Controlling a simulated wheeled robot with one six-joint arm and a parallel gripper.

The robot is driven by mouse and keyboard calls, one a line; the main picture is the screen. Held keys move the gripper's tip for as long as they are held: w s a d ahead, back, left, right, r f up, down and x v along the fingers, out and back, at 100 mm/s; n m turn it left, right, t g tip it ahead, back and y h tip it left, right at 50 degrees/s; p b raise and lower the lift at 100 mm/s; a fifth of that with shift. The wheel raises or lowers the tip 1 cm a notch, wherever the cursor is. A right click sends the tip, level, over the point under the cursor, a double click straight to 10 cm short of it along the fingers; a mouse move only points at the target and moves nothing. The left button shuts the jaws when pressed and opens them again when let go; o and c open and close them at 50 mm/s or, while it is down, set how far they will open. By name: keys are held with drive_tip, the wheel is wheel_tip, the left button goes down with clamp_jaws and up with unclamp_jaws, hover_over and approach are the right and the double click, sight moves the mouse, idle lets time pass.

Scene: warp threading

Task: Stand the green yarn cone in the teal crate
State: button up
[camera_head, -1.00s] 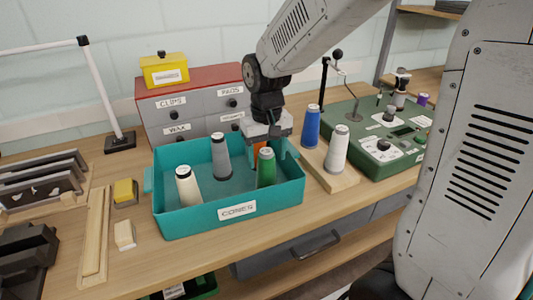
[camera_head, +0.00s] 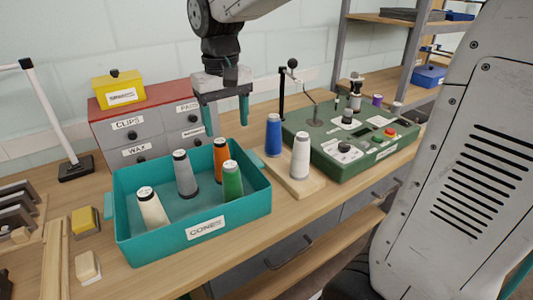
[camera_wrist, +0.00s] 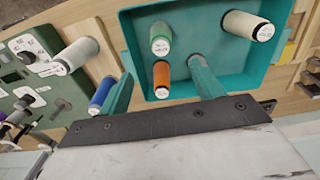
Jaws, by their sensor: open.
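The green yarn cone (camera_head: 232,181) stands upright in the front right part of the teal crate (camera_head: 160,259), apart from my gripper. It also shows in the wrist view (camera_wrist: 160,38). Cream (camera_head: 151,208), grey (camera_head: 185,174) and orange (camera_head: 221,160) cones stand in the crate with it. The orange cone is close behind the green one. My gripper (camera_head: 227,124) is open and empty, with its teal fingers pointing down above the crate's back right. In the wrist view the two fingers are wide apart with nothing between them.
Blue (camera_head: 274,135) and white (camera_head: 300,156) cones stand on a wooden board (camera_head: 292,182) right of the crate. A green machine (camera_head: 350,145) stands further right. A drawer cabinet (camera_head: 141,138) with a yellow box (camera_head: 119,90) stands behind. A yellow block (camera_head: 85,220) lies left.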

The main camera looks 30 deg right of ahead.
drive_tip(key=s+d+f, duration=0.1)
drive_tip(key=s, duration=1)
drive_tip(key=s+d+f+t, duration=0.1)
drive_tip(key=s+d+f, duration=0.1)
drive_tip(key=s, duration=0.8)
drive_tip(key=shift+s, duration=0.4)
drive_tip(key=shift+d, duration=0.1)
